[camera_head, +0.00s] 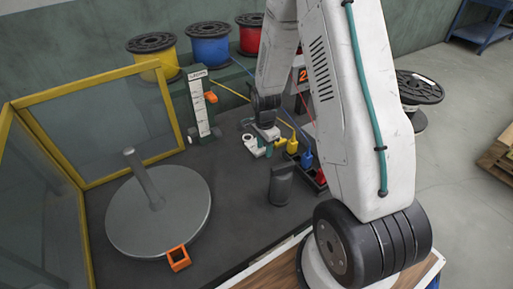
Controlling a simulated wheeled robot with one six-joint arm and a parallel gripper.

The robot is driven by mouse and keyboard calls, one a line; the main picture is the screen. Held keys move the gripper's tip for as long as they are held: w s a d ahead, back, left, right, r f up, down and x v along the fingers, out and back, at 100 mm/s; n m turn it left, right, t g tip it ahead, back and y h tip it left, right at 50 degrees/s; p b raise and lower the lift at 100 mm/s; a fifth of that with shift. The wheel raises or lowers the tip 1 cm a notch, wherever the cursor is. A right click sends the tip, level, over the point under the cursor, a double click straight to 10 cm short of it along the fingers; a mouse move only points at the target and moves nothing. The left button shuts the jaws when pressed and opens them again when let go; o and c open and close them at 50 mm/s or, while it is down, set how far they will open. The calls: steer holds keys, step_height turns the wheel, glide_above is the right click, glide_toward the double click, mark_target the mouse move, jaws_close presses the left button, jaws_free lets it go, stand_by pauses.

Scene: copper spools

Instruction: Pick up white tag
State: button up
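A small white piece (253,147), which looks like the tag, lies on the dark table top around the middle of the view. It seems to have a round hole or knob at its left end. My gripper (267,144) is right beside it, at its upper right, and points down. The gripper is small here and partly merges with the things behind it. I cannot tell whether its fingers touch the white piece or how far apart they are.
Yellow and blue plugs (306,158) stand in a dark rack just right of my gripper. A dark cylinder (282,185) stands in front. A grey turntable disc (185,222) with a post, an orange square frame (178,258) and a yellow-framed screen (100,90) are left. A scale post (201,107) stands behind.

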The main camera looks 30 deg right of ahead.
jaws_close()
